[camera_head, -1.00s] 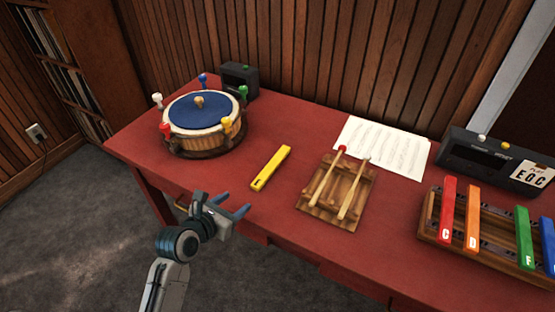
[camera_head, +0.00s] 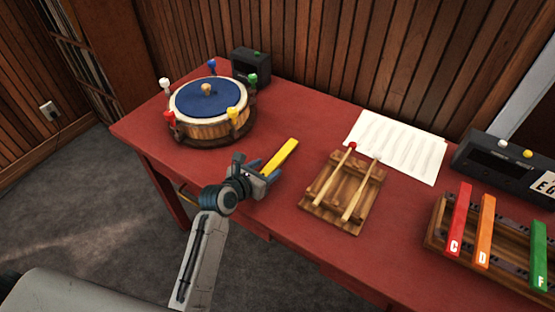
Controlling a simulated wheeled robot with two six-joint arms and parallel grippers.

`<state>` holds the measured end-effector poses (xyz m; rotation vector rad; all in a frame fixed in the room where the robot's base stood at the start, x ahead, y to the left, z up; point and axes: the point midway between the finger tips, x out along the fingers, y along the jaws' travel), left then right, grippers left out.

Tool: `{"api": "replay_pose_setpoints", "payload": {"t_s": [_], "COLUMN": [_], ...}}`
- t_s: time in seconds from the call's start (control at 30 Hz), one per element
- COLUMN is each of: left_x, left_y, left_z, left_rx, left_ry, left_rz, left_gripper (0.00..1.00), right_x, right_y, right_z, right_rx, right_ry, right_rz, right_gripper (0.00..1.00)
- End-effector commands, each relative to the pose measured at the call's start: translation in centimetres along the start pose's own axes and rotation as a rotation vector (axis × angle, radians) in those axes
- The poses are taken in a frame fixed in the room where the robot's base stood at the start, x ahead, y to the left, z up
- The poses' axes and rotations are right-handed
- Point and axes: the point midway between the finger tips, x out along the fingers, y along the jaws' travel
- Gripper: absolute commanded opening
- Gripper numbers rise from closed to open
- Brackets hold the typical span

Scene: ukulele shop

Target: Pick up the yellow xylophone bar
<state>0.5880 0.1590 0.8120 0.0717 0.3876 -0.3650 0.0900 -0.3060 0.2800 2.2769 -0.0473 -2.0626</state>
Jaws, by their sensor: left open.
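The yellow xylophone bar (camera_head: 281,156) lies on the red table, slanting up to the right, between the drum and the mallet rack. My left gripper (camera_head: 265,169) is open at the near, lower end of the bar. Its blue fingertips appear on or beside that end, which is partly hidden by them. I cannot tell whether they touch the bar. My right gripper is not in view.
A drum (camera_head: 207,103) with coloured pegs stands at the left. A wooden rack (camera_head: 313,201) with two mallets is right of the bar. Sheet music (camera_head: 397,146), a xylophone (camera_head: 495,263) and a dark device (camera_head: 497,161) lie further right. Red tabletop (camera_head: 303,125) behind the bar is clear.

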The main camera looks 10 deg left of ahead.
Motion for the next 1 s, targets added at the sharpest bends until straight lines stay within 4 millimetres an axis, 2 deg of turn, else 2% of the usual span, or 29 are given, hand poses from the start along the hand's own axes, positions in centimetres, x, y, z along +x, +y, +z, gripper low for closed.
{"api": "replay_pose_setpoints", "payload": {"t_s": [0.1, 0.2, 0.43, 0.7, 1.0], "left_x": [1.7, 2.4, 2.5, 2.4, 2.4], "left_y": [0.0, 0.0, 0.0, 0.0, 0.0], "left_z": [0.1, 0.1, 0.0, 0.0, 0.2], "left_rx": [-0.001, -0.001, 0.0, 0.0, 0.001], "left_ry": [0.001, 0.0, 0.001, 0.001, 0.0], "left_rz": [0.0, 0.001, 0.001, 0.001, 0.001], "left_gripper": [0.53, 0.53, 0.53, 0.02, 0.02], "right_x": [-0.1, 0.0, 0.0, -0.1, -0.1], "right_y": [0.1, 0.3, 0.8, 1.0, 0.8], "right_z": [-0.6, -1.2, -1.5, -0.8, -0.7], "right_rx": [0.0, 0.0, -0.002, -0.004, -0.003], "right_ry": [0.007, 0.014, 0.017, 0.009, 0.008], "right_rz": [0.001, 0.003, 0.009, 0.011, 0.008], "right_gripper": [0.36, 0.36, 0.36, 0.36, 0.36]}}
